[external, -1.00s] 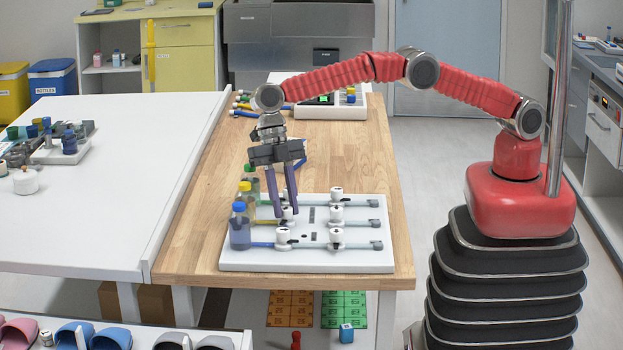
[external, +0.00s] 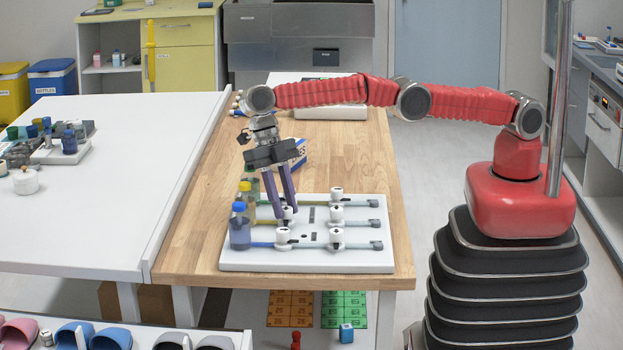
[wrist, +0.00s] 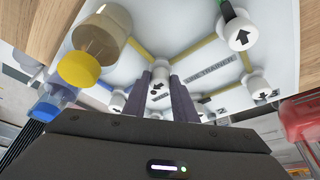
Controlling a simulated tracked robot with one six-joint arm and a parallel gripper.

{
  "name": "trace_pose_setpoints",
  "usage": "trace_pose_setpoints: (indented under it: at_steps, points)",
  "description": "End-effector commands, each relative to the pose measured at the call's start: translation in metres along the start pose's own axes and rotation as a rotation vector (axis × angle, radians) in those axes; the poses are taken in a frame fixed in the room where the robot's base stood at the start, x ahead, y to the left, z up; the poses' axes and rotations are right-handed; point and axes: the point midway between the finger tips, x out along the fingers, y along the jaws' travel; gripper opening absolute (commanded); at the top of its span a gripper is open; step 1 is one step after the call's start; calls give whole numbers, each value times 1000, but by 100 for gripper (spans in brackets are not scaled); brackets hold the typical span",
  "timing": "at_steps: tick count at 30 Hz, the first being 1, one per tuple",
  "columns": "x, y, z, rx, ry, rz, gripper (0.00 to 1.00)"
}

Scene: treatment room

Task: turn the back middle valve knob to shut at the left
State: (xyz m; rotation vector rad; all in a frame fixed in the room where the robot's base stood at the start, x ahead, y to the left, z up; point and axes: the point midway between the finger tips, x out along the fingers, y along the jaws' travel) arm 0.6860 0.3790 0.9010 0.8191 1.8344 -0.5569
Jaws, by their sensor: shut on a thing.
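A white valve board (external: 350,262) lies on the wooden table, with white knobs in two columns. The back middle valve knob (external: 288,212) is in the left column, middle row, partly hidden by my fingers. My gripper (external: 284,214) reaches down from above, tilted, with its fingers on either side of this knob and shut on it. In the wrist view the knob (wrist: 161,74) stands between my fingers, with a black arrow mark on it. I cannot tell its exact turn angle.
A blue-capped bottle (external: 239,228) and a yellow-capped bottle (external: 246,189) stand at the board's left, close to my gripper. Other knobs (external: 336,214) stand in the right column. Bare wood (external: 350,155) lies behind the board.

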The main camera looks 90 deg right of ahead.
Motion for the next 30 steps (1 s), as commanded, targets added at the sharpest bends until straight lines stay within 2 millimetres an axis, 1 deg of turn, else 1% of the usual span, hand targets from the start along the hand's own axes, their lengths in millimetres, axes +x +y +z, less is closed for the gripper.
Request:
trace_pose_setpoints:
  at_steps: [1,13,28,29,30]
  points:
    - [-2,6,-1,-13,-4,19,2]
    - [-2,2,-3,-59,-5,0,2]
    - [-1,0,-4,-63,-3,-9,2]
    - [-1,-1,-4,-62,-3,-9,27]
    - [-1,-1,-4,-62,-3,-10,30]
